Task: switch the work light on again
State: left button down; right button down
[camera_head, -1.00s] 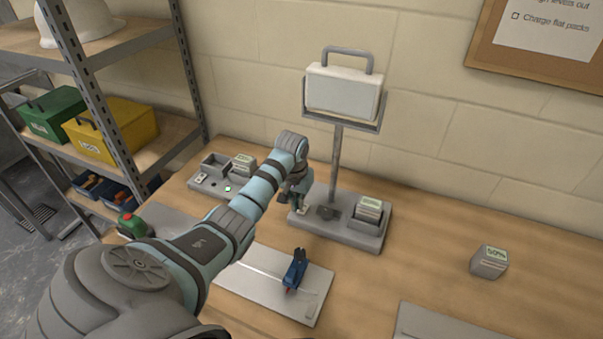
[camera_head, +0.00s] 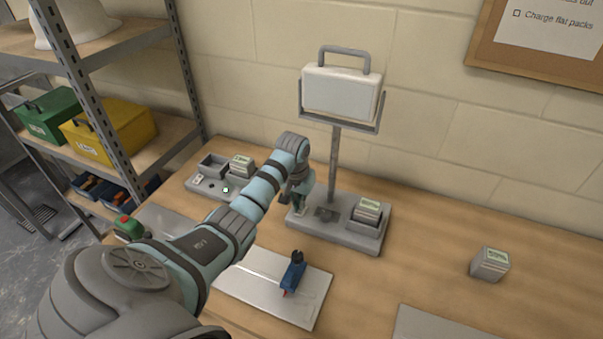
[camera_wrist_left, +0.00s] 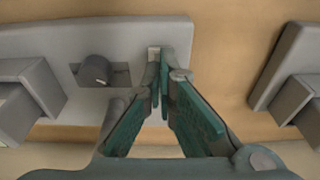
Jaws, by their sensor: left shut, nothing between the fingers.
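The work light has a pale lamp head (camera_head: 341,93) in a grey bracket on a pole; no clear glow shows on it. Its grey base (camera_head: 345,232) stands on the bench, with a battery pack (camera_head: 368,211) in the right-hand bay. In the left wrist view the base (camera_wrist_left: 60,42) carries a dark round knob (camera_wrist_left: 95,70) and a small pale switch (camera_wrist_left: 153,52) near its end. My left gripper (camera_head: 298,212) is over that end. Its fingertips (camera_wrist_left: 160,62) are shut, empty, right at the switch and partly hide it; contact cannot be told. My right gripper is out of view.
A charger (camera_head: 205,187) with a battery pack and a small indicator stands left of the light. A blue tool (camera_head: 293,272) lies on a grey board (camera_head: 315,298) in front.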

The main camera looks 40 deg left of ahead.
aim_at(299, 213)
pick_arm(q)
jog(key=shift+s, duration=0.15)
jog(key=shift+f+b, duration=0.55)
jog(key=shift+f, duration=0.45)
dwell(0.6)
notch_tip(299, 213, up, 3)
jog(key=p, duration=0.3)
jog(key=shift+r+b, duration=0.3)
jog(key=shift+r, duration=1.75)
